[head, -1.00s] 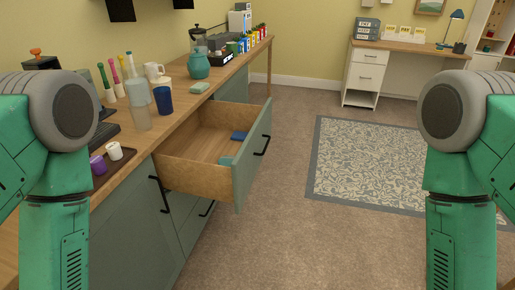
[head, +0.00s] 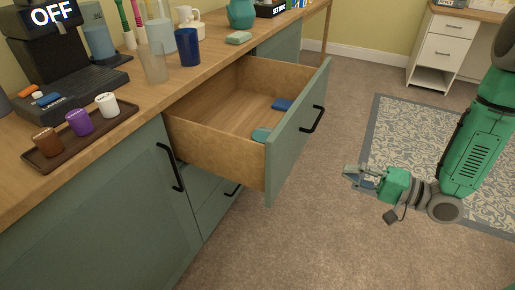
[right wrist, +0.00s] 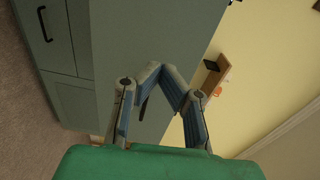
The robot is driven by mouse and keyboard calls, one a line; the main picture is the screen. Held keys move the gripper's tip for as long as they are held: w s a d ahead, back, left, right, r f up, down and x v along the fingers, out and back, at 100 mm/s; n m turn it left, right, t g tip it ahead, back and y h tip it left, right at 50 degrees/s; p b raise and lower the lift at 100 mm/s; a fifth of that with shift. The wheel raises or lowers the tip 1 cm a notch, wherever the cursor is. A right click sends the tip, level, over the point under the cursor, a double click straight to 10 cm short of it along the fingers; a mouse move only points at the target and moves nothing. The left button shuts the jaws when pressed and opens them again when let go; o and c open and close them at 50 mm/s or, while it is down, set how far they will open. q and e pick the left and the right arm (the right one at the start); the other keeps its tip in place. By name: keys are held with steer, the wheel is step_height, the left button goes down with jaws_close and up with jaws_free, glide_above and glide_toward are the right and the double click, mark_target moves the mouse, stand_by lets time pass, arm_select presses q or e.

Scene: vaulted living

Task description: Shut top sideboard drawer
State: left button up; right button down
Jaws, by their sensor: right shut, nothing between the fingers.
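The top sideboard drawer (head: 297,130) is pulled well out of the grey-green sideboard (head: 110,215) in the head view. Its front has a black bar handle (head: 313,119). In the right wrist view the fingers (right wrist: 167,72) meet in front of a grey-green panel (right wrist: 150,35). My left gripper is not in view.
On the wooden top stand a tray (head: 85,138) with small cups, a coffee machine (head: 55,75), a blue cup (head: 187,47) and a clear glass (head: 153,62). A patterned rug (head: 400,130) and white desk (head: 440,50) are at right. Carpet is open before the drawer.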

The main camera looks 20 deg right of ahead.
steer(key=y+b, duration=0.1)
steer(key=b, duration=0.1)
glide_toward(285, 150)
steer(key=b+x, duration=0.2)
steer(key=x, duration=0.5)
steer(key=shift+w+d+f+b, duration=0.15)
steer(key=shift+f+b, duration=0.05)
steer(key=shift+b, duration=0.15)
steer(key=shift+w+a+r, duration=0.2)
steer(key=shift+w+a, duration=0.05)
steer(key=shift+a, duration=0.35)
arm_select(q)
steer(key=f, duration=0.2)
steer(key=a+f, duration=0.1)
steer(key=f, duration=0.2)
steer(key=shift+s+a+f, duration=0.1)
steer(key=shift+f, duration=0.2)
arm_select(e)
steer(key=shift+d, duration=0.15)
